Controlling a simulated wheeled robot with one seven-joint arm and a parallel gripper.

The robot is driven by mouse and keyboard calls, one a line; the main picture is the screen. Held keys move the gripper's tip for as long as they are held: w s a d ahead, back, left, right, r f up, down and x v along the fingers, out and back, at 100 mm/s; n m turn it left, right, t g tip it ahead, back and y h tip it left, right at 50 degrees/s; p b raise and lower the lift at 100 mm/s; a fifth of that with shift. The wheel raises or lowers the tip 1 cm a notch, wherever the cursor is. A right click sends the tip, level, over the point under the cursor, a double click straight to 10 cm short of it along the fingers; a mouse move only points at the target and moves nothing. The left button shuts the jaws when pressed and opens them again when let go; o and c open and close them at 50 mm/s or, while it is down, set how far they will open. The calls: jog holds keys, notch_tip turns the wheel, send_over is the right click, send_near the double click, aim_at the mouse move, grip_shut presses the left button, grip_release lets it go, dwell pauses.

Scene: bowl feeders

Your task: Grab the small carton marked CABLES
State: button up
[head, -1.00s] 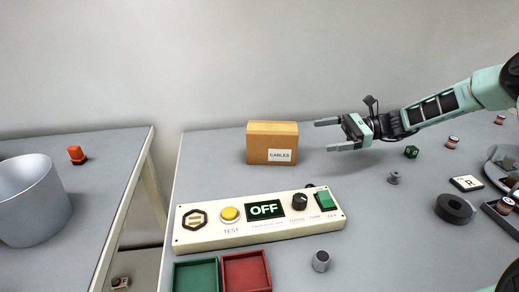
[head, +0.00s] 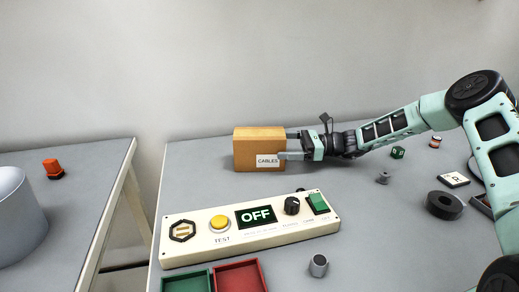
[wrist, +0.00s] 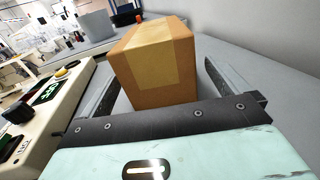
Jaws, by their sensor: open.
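The small brown carton marked CABLES (head: 258,142) stands upright on the grey table near the back wall, its white label facing front. My gripper (head: 284,147) is at its right side, pointing left. In the wrist view, the carton (wrist: 155,65) sits between the two fingers of my open gripper (wrist: 158,85), with a visible gap on each side. The far finger's tip is hidden behind the carton.
A white control panel (head: 250,231) reading OFF lies in front of the carton. Green (head: 187,283) and red (head: 240,277) trays sit below it. A gap separates the left table (head: 75,200).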

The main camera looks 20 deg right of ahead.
aim_at(267, 145)
jog(key=shift+x, duration=2.7)
jog(key=shift+s+a, duration=0.1)
jog(key=c, duration=1.3)
